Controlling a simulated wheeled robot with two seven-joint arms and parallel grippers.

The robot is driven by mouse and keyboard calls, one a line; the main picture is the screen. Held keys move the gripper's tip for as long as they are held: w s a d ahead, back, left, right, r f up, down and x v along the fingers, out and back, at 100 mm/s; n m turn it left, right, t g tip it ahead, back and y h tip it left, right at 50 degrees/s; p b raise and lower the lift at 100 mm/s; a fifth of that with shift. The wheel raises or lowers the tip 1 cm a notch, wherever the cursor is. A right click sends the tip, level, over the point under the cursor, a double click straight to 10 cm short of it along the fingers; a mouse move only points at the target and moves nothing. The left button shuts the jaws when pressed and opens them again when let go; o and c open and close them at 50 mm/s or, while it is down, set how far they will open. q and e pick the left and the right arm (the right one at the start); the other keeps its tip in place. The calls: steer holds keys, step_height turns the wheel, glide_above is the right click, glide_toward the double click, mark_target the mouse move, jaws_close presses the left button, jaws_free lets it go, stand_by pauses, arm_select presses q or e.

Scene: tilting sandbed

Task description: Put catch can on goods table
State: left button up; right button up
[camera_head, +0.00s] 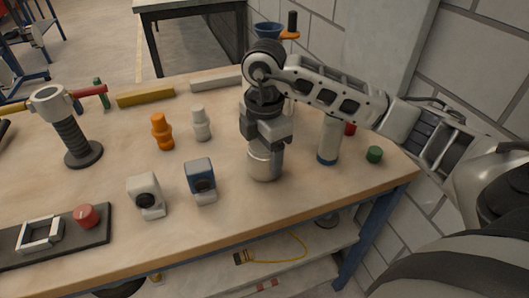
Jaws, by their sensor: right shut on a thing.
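A silvery metal can (264,163), which looks like the catch can, stands upright on or just above the wooden table (310,200). My right gripper (264,142) comes down on it from above and is shut on its upper part. The fingers hide the can's top. I cannot tell whether the can's base touches the table. My left gripper is not in the view.
Left of the can stand a blue device (201,182), a white device (147,196), an orange bottle (161,132) and a white bottle (201,123). Right of it are a white cylinder with a blue base (328,141) and a green knob (374,154). The table's front right is clear.

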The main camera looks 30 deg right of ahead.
steer(key=shift+f, duration=0.2)
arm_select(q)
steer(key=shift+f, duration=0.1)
arm_select(e)
steer(key=shift+f, duration=0.1)
steer(key=o, duration=1.2)
steer(key=shift+r, duration=0.2)
step_height(320, 180, up, 11)
steer(key=shift+f+p, duration=0.15)
steer(key=shift+p, duration=0.8)
steer(key=shift+r, duration=0.6)
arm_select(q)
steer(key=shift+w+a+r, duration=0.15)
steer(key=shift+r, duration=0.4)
